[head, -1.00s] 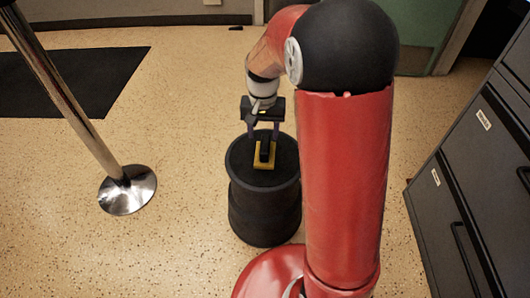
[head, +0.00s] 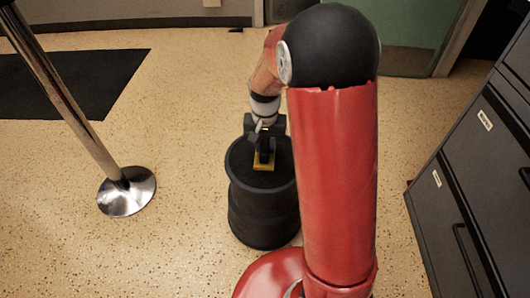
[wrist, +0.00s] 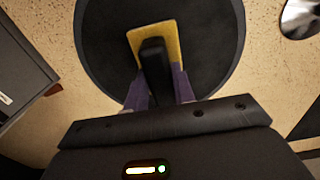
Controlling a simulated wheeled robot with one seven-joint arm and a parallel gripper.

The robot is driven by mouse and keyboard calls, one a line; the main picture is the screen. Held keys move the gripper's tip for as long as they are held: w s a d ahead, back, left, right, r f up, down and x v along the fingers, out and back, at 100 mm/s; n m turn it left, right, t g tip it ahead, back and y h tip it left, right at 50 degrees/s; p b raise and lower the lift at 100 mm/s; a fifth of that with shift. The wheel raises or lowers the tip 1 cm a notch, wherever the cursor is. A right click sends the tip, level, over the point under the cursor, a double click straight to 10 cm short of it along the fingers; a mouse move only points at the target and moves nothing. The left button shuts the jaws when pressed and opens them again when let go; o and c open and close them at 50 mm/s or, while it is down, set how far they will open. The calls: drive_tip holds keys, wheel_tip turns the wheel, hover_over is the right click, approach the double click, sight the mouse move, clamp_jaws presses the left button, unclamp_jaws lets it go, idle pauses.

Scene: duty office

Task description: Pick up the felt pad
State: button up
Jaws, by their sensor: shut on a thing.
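The felt pad is a yellow rectangle with a black raised grip along its middle. In the head view the felt pad (head: 264,165) is at the top of a round black stand (head: 243,180). The wrist view shows the yellow face of the pad (wrist: 172,35) over the dark round top (wrist: 105,45). My gripper (head: 264,150) points down over the pad. In the wrist view my gripper (wrist: 158,88) has its fingers on both sides of the black grip, shut on it. I cannot tell whether the pad touches the stand.
A metal post with a round chrome base (head: 127,192) stands on the left. Dark drawer cabinets (head: 465,200) are on the right. A black mat (head: 70,82) lies at the back left. The speckled floor between post and stand is clear.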

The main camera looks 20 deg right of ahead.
sight(265, 144)
drive_tip(key=shift+c, duration=0.5)
drive_tip(key=shift+r, duration=0.15)
drive_tip(key=shift+r, duration=0.25)
wheel_tip(265, 144, up, 19)
drive_tip(key=p, duration=0.3)
drive_tip(key=shift+r, duration=0.15)
